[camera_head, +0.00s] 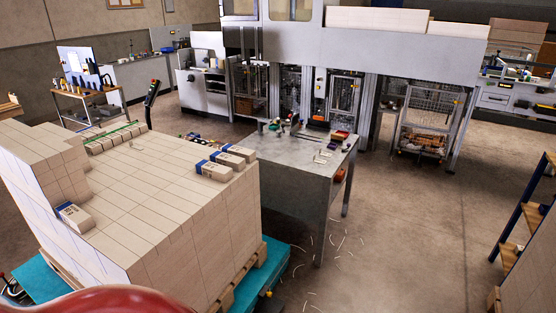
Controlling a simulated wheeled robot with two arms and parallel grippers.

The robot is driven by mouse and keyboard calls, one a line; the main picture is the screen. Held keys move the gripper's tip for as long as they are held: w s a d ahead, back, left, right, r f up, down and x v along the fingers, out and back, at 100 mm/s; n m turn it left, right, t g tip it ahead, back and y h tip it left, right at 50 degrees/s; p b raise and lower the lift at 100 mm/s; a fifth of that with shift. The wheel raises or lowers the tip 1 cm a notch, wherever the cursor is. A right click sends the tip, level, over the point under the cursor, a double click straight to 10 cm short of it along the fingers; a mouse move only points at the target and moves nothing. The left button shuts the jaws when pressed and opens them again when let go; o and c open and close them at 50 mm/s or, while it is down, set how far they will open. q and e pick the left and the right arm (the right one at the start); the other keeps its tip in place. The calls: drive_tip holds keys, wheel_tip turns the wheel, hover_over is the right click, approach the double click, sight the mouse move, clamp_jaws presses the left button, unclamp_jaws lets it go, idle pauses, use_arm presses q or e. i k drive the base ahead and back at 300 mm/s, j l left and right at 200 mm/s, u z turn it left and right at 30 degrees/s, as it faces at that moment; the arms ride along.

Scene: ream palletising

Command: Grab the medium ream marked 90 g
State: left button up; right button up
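Several wrapped reams with blue bands lie on top of a large pallet stack (150,205). One ream (76,216) lies alone at the left, beside the taller part of the stack. Three more reams lie in a row near the far right corner: a near one (215,171), a middle one (228,160) and a far one (242,153). Their printed marks are too small to read, so I cannot tell which is the medium 90 g ream. Neither of my grippers is in view.
The stack stands on a wooden pallet (247,284) over a teal base (281,262). A grey table (290,155) with small items stands close behind it to the right. A blue-framed shelf (517,222) is at the right edge. The floor at centre right is open.

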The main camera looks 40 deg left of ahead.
sight(237, 163)
drive_tip(key=i+l, duration=0.15)
drive_tip(key=i, duration=0.35)
drive_tip(key=i+l+u, duration=0.15)
drive_tip(key=i, duration=0.3)
